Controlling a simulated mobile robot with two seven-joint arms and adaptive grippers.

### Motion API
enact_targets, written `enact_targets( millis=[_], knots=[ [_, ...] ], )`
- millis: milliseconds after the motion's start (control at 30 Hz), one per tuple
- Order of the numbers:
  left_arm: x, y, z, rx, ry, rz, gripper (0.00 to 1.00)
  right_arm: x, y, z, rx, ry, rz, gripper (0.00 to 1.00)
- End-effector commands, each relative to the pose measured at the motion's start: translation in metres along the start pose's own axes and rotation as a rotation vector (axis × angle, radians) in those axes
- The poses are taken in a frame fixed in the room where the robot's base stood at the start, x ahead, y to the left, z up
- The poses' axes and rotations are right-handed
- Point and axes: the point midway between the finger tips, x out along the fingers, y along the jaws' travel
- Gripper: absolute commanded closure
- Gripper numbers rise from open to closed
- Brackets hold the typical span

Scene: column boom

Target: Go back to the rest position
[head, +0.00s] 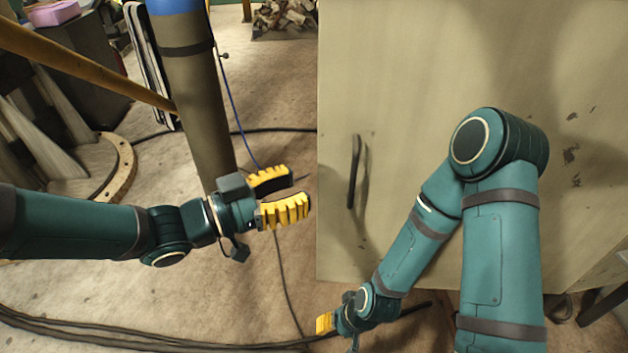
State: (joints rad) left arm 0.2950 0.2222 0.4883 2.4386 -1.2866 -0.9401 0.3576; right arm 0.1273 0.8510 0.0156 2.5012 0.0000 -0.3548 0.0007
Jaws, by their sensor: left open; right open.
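My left gripper (290,194) is in the middle of the head view, its yellow-padded fingers apart with nothing between them. It is above the floor, to the left of the pale cabinet door. My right gripper (324,324) is low in the view, at the bottom edge of the cabinet. One yellow fingertip shows and the rest of it is mostly hidden by its own wrist. I see nothing held in it. My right arm reaches across the front of the cabinet.
A pale cabinet (400,60) with a dark vertical handle (354,170) fills the right side. A grey cylinder (195,100) with a blue top stands behind my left gripper. Black cables (130,338) run over the floor. Firewood (285,16) lies at the back.

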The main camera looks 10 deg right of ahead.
Motion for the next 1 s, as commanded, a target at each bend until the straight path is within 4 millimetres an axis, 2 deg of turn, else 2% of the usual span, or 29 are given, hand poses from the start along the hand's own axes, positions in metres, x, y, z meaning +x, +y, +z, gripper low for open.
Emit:
enact_targets(
  millis=[133, 567, 667, 767, 867, 900, 967, 1000],
  knots=[
    [-0.006, 0.000, 0.000, 0.000, 0.000, 0.000, 0.59, 0.000, 0.000, 0.000, 0.000, 0.000, 0.000, 0.53],
    [-0.005, 0.000, 0.000, -0.001, 0.000, -0.001, 0.59, 0.000, 0.000, 0.000, 0.000, 0.000, 0.000, 0.53],
    [-0.005, -0.007, 0.009, -0.036, -0.011, -0.033, 0.59, 0.000, 0.000, 0.000, 0.000, 0.000, 0.000, 0.53],
    [-0.007, -0.028, 0.038, -0.134, -0.051, -0.129, 0.59, 0.000, 0.000, 0.000, 0.000, 0.000, 0.000, 0.53],
    [-0.014, -0.054, 0.092, -0.299, -0.139, -0.275, 0.59, 0.000, 0.000, 0.000, 0.000, 0.000, 0.000, 0.53],
    [-0.019, -0.061, 0.118, -0.371, -0.189, -0.336, 0.59, 0.000, 0.000, 0.000, 0.000, 0.000, 0.000, 0.53],
    [-0.028, -0.067, 0.159, -0.480, -0.272, -0.421, 0.59, 0.000, 0.000, 0.000, 0.000, 0.000, 0.000, 0.53],
    [-0.035, -0.068, 0.186, -0.549, -0.330, -0.472, 0.59, 0.000, 0.000, 0.000, 0.000, 0.000, 0.000, 0.53]
  ],
)
